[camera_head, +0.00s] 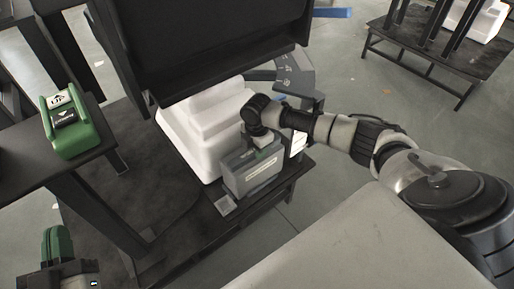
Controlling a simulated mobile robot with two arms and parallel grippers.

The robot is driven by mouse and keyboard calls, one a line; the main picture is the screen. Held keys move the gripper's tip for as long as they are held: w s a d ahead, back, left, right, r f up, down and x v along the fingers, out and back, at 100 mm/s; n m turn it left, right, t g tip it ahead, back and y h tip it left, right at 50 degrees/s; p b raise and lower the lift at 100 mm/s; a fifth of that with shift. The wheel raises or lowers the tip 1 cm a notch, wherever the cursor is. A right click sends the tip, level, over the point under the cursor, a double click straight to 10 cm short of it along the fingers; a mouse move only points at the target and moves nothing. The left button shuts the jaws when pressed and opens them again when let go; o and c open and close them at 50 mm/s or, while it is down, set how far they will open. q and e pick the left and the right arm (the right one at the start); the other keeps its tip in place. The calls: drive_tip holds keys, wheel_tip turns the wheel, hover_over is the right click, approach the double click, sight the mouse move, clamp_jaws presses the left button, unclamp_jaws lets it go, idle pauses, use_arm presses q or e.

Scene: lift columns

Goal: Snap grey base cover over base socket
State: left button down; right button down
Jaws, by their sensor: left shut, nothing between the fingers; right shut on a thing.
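The grey base cover (251,174), a boxy part with a pale label on its front, stands upright against the lower front of a white stepped base (186,130). My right gripper (266,152) reaches in from the right and is shut on the top of the grey base cover. The base socket is not visible; the cover and the white base may hide it. I cannot tell whether the cover is seated. My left gripper (57,242) is at the bottom left corner, shut and empty, well away from the cover.
A green device (70,124) sits on a dark table at the left. A large black panel (205,45) overhangs the white base. A dark platform (160,215) lies under the base. Another dark table (430,45) stands at the far right. Grey floor shows between.

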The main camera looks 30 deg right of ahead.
idle(0.6)
drive_tip(key=c, duration=0.7)
unclamp_jaws()
drive_tip(key=shift+c, duration=0.2)
drive_tip(key=shift+o, duration=0.5)
drive_tip(key=o, duration=0.4)
